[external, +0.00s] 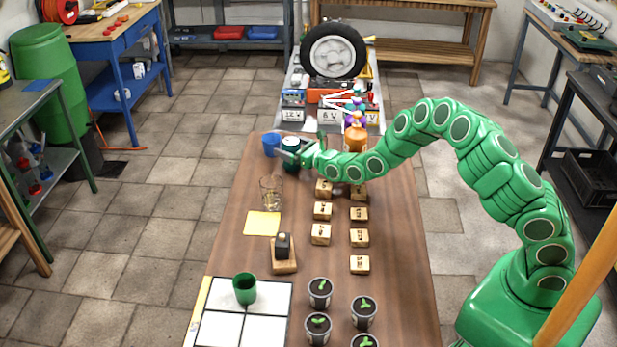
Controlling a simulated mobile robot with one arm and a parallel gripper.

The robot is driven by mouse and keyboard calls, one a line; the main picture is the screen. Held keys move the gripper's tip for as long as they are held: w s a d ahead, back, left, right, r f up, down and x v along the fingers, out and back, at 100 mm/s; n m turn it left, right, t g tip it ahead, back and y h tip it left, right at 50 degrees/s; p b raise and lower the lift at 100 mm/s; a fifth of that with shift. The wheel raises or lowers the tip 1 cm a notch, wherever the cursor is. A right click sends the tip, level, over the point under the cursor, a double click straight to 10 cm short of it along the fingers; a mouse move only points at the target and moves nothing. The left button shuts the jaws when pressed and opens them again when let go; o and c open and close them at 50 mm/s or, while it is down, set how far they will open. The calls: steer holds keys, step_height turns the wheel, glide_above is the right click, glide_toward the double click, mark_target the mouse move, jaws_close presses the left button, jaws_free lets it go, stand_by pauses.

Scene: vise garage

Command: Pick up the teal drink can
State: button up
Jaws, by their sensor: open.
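The teal drink can (290,142) stands near the far end of the brown table (228,232). Its top shows; much of its body is hidden behind my gripper. My gripper (282,153) is open and reaches in from the right, low over the table, with its fingers at the can. I cannot tell whether the fingers are around the can or just in front of it, or whether they touch it.
A blue cup (271,144) stands just left of the can. A clear glass (271,192) is nearer. Wooden blocks (322,211) stand in two columns under and in front of my arm. An orange-brown object (355,137) stands behind my wrist.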

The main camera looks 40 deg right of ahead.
steer(key=c, duration=1.3)
steer(key=shift+r, duration=0.1)
